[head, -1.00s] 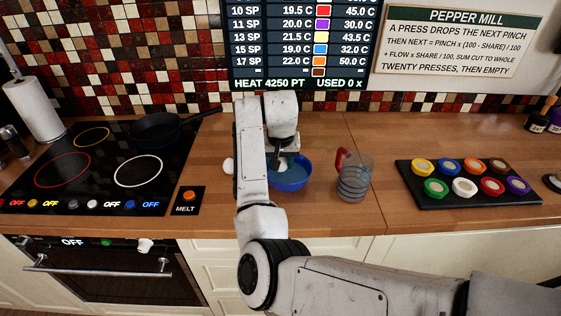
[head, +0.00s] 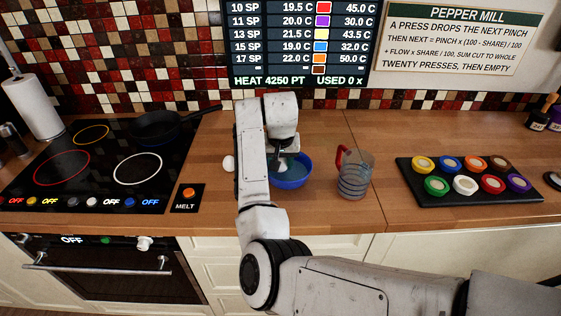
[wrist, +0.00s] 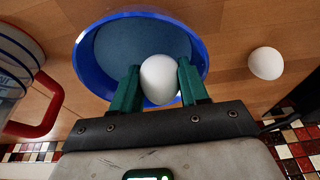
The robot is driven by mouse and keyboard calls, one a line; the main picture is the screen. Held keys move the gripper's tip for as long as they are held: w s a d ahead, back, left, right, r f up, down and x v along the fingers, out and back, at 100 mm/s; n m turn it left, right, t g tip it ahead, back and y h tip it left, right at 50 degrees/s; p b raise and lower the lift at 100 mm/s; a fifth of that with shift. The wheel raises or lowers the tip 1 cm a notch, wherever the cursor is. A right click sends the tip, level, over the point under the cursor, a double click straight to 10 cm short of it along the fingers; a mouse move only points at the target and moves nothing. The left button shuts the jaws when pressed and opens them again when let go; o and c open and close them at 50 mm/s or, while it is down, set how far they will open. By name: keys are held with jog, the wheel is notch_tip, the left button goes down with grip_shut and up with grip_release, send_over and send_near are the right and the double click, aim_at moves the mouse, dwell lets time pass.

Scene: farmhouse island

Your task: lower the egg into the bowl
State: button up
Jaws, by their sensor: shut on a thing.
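My gripper (wrist: 158,84) is shut on a white egg (wrist: 158,75), with a green finger on each side of it in the wrist view. The egg and fingertips overlap the blue bowl (wrist: 84,62); I cannot tell whether the egg touches the bowl's inside. In the head view the bowl (head: 297,178) stands on the counter, partly hidden behind my arm. A second white egg (wrist: 266,63) lies on the counter outside the bowl; it also shows in the head view (head: 228,163), left of my arm.
A clear jug with a red handle (head: 355,176) stands just right of the bowl. A black tray of coloured pots (head: 440,196) lies further right. The cooktop (head: 110,165) with a dark pan (head: 160,130) and the melt button (head: 188,194) are at left.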

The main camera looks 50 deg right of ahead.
jog(key=shift+f, duration=0.55)
dwell(0.4)
jog(key=o, duration=1.1)
jog(key=shift+o, duration=0.2)
jog(key=b+v, duration=0.1)
jog(key=v, duration=0.9)
jog(key=shift+a+r+b, duration=0.15)
jog(key=shift+r+b, duration=0.2)
jog(key=shift+b, duration=0.05)
jog(key=shift+s, duration=0.15)
